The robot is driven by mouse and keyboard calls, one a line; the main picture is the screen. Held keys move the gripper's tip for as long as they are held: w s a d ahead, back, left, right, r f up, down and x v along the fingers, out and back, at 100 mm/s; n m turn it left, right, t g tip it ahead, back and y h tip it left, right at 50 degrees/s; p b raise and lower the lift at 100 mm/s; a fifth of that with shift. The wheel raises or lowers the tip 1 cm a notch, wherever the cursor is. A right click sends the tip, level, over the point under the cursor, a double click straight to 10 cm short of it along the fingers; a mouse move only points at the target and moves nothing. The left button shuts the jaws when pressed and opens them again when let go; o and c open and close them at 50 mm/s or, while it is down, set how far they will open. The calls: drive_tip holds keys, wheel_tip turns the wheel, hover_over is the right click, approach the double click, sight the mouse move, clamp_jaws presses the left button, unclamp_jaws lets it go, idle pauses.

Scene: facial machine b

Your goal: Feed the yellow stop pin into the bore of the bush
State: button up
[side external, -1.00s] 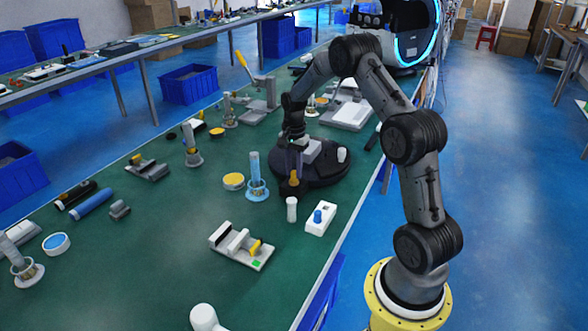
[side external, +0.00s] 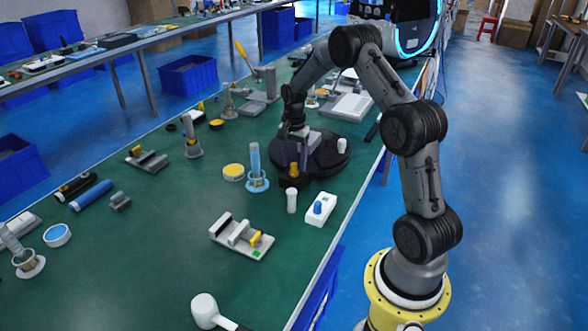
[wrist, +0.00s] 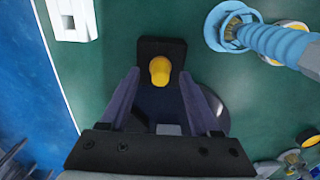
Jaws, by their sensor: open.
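The yellow stop pin (wrist: 160,70) stands in a black block (wrist: 161,47) in the wrist view. In the side view the yellow pin (side external: 294,170) shows at the near edge of a dark round base (side external: 325,165). My gripper (wrist: 159,77) is open, with one finger to each side of the pin as the wrist camera sees it. I see no grip on the pin. In the side view my gripper (side external: 303,158) hangs over the round base, close behind the pin. I cannot tell for sure which part is the bush, and its bore is not clearly visible.
A blue spring post (side external: 255,160) stands left of the round base. A white cylinder (side external: 292,201) and a white block with a blue knob (side external: 321,209) are in front. A grey fixture (side external: 241,237) lies nearer.

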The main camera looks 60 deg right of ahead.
sight(294, 163)
wheel_tip(294, 163, up, 13)
drive_tip(key=a+r+n+t, duration=0.2)
drive_tip(key=a+r, duration=0.6)
drive_tip(key=r, duration=0.2)
drive_tip(key=s+a+r+n+t+h, duration=0.1)
drive_tip(key=s+a+r+n, duration=0.15)
drive_tip(key=a, duration=0.25)
drive_tip(key=s+a+r+n, duration=0.1)
drive_tip(key=s+a+r, duration=0.2)
drive_tip(key=a+r, duration=0.15)
drive_tip(key=s+a+n+t, duration=0.2)
drive_tip(key=s+a+n, duration=0.3)
drive_tip(key=s+a, duration=0.3)
drive_tip(key=s+a+f+n+y, duration=0.1)
drive_tip(key=s+f+n, duration=0.6)
drive_tip(key=s, duration=0.3)
drive_tip(key=shift+a+f+t, duration=0.25)
drive_tip(key=shift+f+t, duration=0.05)
drive_tip(key=shift+f, duration=0.35)
drive_tip(key=shift+n, duration=0.25)
